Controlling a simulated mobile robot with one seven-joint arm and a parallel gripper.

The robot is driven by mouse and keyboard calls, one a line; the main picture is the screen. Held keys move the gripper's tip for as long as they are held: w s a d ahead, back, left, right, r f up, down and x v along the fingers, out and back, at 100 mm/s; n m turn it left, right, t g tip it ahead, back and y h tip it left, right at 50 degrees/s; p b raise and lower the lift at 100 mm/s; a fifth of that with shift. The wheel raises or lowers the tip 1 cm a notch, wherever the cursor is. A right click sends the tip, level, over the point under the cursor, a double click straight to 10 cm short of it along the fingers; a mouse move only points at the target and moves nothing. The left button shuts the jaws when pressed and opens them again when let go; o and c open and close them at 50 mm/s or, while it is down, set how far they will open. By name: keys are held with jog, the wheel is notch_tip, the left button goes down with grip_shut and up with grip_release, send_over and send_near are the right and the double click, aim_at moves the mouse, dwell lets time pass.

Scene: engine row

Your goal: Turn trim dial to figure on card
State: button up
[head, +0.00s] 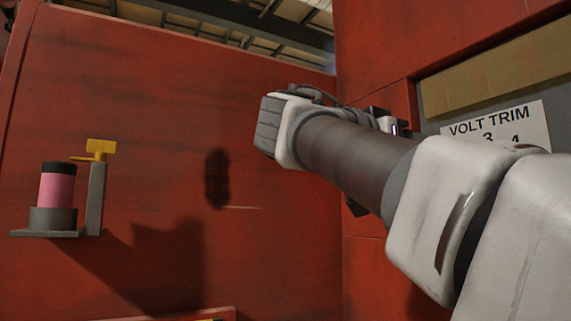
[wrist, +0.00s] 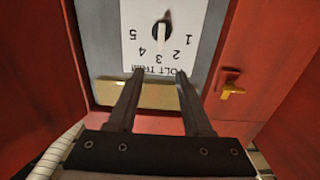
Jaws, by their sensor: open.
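The trim dial (wrist: 161,30) sits on a white VOLT TRIM plate (wrist: 130,45), which appears upside down in the wrist view. The plate carries the figures 1 to 5. In the head view the plate (head: 470,130) shows partly behind my arm, with the dial hidden. I cannot make out a separate card showing a figure.
A tan strip (head: 500,72) runs along the grey panel beside the plate. Red walls (head: 270,230) flank the panel. A bracket (head: 95,200) at the far left holds a pink cylinder (head: 57,190).

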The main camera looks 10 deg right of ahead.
jog(key=p+x, duration=0.1)
jog(key=x, duration=1.6)
jog(key=shift+d+p, duration=0.2)
jog(key=shift+p, duration=0.2)
jog(key=shift+w, duration=0.15)
grip_shut()
